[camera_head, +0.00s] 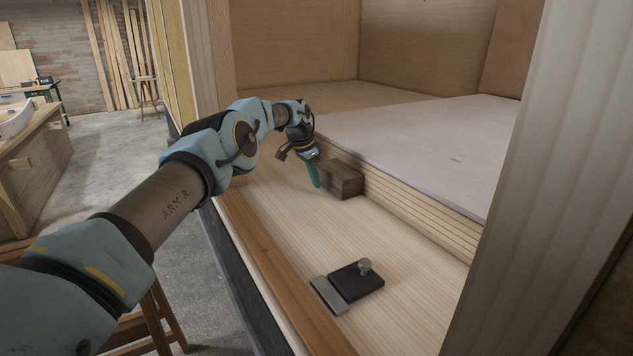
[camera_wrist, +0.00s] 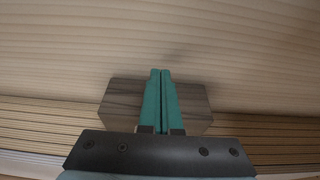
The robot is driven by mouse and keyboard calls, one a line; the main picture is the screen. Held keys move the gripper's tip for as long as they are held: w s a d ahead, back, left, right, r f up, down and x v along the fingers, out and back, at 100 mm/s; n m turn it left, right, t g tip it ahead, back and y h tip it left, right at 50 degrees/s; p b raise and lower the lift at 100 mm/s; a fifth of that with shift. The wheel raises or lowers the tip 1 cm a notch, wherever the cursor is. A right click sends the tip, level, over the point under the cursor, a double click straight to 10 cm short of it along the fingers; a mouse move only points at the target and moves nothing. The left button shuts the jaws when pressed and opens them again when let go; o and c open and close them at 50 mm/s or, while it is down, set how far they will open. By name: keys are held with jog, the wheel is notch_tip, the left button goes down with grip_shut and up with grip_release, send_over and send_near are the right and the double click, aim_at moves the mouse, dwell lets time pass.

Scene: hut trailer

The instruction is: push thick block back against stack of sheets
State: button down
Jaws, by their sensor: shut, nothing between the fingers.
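The thick block (camera_head: 343,179) is dark brown wood and lies on the pale wooden floor beside the stack of sheets (camera_head: 416,202). In the head view its far side is at or very near the stack's layered edge; I cannot tell if they touch all along. My gripper (camera_head: 315,183) is at the block's left end, fingers pointing down. In the wrist view the shut teal fingers (camera_wrist: 161,88) lie across the picture of the block (camera_wrist: 193,101), hiding its middle. The stack's striped edge (camera_wrist: 40,118) runs behind the block there. The gripper holds nothing.
A dark plate with a metal knob (camera_head: 357,280) and a grey metal bar (camera_head: 329,296) lie on the floor nearer the front. A brown wooden rail (camera_head: 273,270) edges the floor at left. A pale post (camera_head: 527,150) stands at right. The floor between is clear.

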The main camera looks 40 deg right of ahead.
jog(key=shift+w+a+r+b, duration=0.15)
jog(key=shift+a+r+b, duration=0.25)
jog(key=shift+a+r, duration=0.3)
jog(key=shift+r, duration=0.3)
jog(key=b+v, duration=0.3)
jog(key=v, duration=0.5)
jog(key=w+a+n+t+y, duration=0.25)
jog(key=a+n, duration=0.65)
jog(key=a, duration=2.2)
jog(key=s+a+f+n, duration=0.2)
jog(key=s+a+n, duration=0.2)
jog(key=s+a, duration=0.6)
jog(key=s+a+f+n, duration=0.2)
jog(key=s+a+n, duration=0.3)
jog(key=s+a, duration=0.5)
jog(key=a, duration=0.7)
jog(key=shift+s+a+y, duration=0.3)
jog(key=shift+a+y, duration=0.05)
jog(key=shift+g, duration=0.25)
